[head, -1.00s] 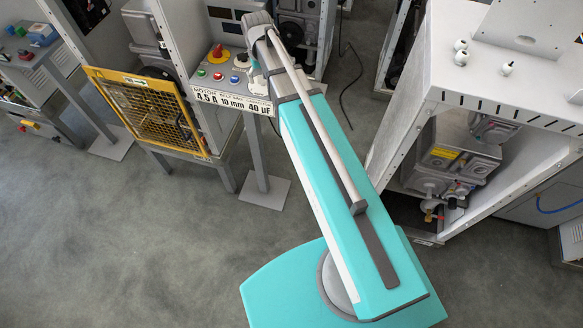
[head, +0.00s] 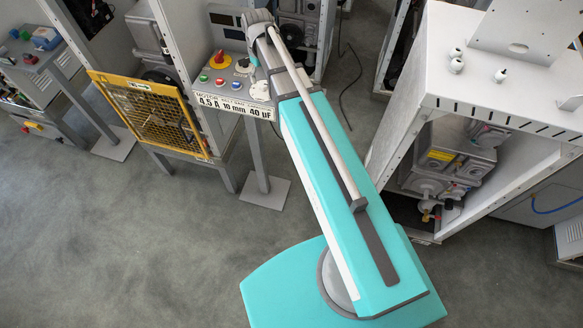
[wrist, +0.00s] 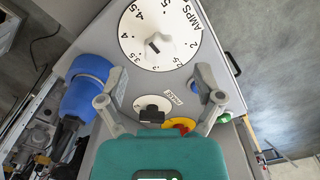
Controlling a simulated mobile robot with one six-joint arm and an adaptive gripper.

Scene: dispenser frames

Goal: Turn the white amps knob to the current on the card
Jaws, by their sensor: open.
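The white amps dial (wrist: 160,36) fills the top of the wrist view, with black numbers around its rim and a small knob with a dark grip at its centre. I cannot tell for sure which number it is set to. It also shows in the head view (head: 261,91), at the right of the control panel. The card (head: 234,106) on the panel's front edge reads 4,5 A, 10 mm, 40 µF. My gripper (wrist: 161,80) is open and empty, its two fingers apart below the dial's centre. In the head view it is mostly hidden by my arm.
A black knob (wrist: 151,112) and a red-and-yellow knob (wrist: 180,126) lie between my fingers. A blue part (wrist: 85,88) is close beside the left finger. The panel also has buttons (head: 219,82). A yellow mesh guard (head: 150,115) stands left.

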